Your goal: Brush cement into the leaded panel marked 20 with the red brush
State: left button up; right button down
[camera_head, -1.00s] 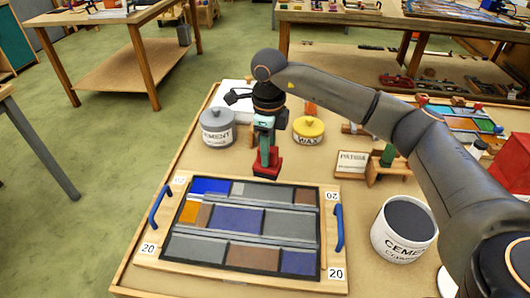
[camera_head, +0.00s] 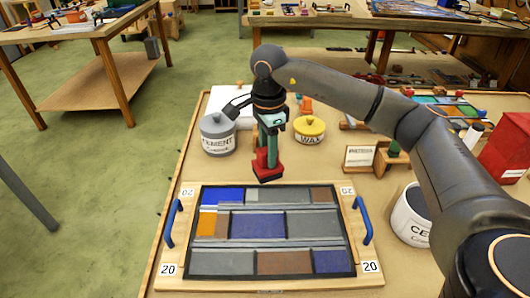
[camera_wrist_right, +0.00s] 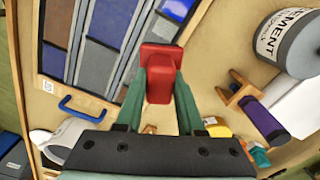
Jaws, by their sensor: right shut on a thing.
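The leaded panel (camera_head: 258,226) lies flat in a wooden frame marked 20 at its corners, with blue, grey, brown and orange panes. It also shows at upper left in the right wrist view (camera_wrist_right: 106,24). My right gripper (camera_head: 269,148) is shut on the red brush (camera_head: 266,168), just beyond the panel's far edge. In the right wrist view the red brush (camera_wrist_right: 158,75) sits between the green fingers. I cannot tell whether it touches anything below. An open white cement tub (camera_head: 410,218) stands right of the panel, partly hidden by my arm. My left gripper is not in view.
A grey lidded cement jar (camera_head: 217,136) and a yellow-lidded wax pot (camera_head: 309,130) stand behind the panel. A patina sign (camera_head: 360,156) is at the right. Blue handles (camera_head: 172,222) rise on the frame's sides. Tabletop left of the jar is narrow.

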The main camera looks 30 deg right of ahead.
aim_at(268, 170)
jog(key=shift+f+b, duration=1.6)
jog(key=shift+f, duration=0.8)
jog(key=shift+f+b, duration=0.15)
jog(key=shift+b, duration=0.15)
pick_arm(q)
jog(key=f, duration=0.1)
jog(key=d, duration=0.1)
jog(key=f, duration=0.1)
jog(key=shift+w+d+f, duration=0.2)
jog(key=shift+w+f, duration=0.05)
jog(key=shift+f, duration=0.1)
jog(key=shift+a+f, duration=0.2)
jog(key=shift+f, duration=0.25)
pick_arm(e)
jog(key=shift+f, duration=0.45)
jog(key=shift+s, duration=0.1)
jog(key=shift+s+a, duration=0.55)
jog(key=shift+s, duration=0.3)
